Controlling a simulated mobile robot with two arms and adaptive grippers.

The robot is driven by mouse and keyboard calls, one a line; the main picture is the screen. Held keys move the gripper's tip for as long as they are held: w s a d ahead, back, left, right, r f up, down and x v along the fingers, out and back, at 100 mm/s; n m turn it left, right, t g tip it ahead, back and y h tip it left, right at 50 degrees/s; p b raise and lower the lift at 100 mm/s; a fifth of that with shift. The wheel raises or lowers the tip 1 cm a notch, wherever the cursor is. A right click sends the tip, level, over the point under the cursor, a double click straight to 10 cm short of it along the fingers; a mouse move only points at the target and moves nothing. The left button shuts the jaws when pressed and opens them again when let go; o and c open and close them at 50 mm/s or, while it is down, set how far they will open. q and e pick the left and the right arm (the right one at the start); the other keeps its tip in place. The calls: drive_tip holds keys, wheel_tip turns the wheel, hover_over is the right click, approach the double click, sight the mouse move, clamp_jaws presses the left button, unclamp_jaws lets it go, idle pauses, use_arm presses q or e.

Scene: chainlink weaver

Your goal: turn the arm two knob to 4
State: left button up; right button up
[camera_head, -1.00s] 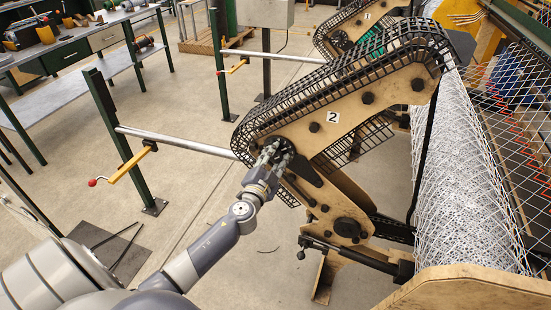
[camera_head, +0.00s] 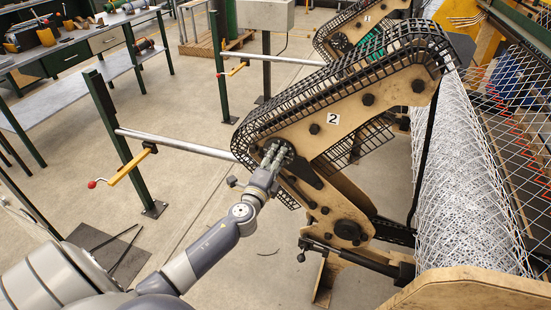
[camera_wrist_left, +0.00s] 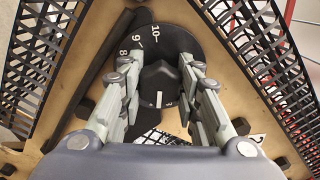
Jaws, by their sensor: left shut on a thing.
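The wooden arm (camera_head: 295,130) with the white "2" plate (camera_head: 333,118) stands in the middle of the head view. My left gripper (camera_head: 278,153) is at the dial on its lower left end. In the left wrist view, the dark knob (camera_wrist_left: 158,78) sits between the two grey fingers (camera_wrist_left: 160,85) of my left gripper, which is shut on it. A white line marks the knob's lower front, pointing away from those numbers. My right gripper is not in view.
Black lattice guards (camera_head: 285,100) run along the arm's edges. A mesh roll (camera_head: 465,180) stands to the right. A yellow-handled bar (camera_head: 128,168) is at the left, and a second arm, marked 1 (camera_head: 360,22), is behind. Open floor lies left of arm two.

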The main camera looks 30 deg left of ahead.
use_arm(q)
drive_tip(key=shift+m, duration=0.7)
drive_tip(key=o, duration=1.1)
drive_tip(key=shift+s, duration=0.1)
drive_tip(key=v, duration=1.2)
drive_tip(key=shift+f, duration=0.15)
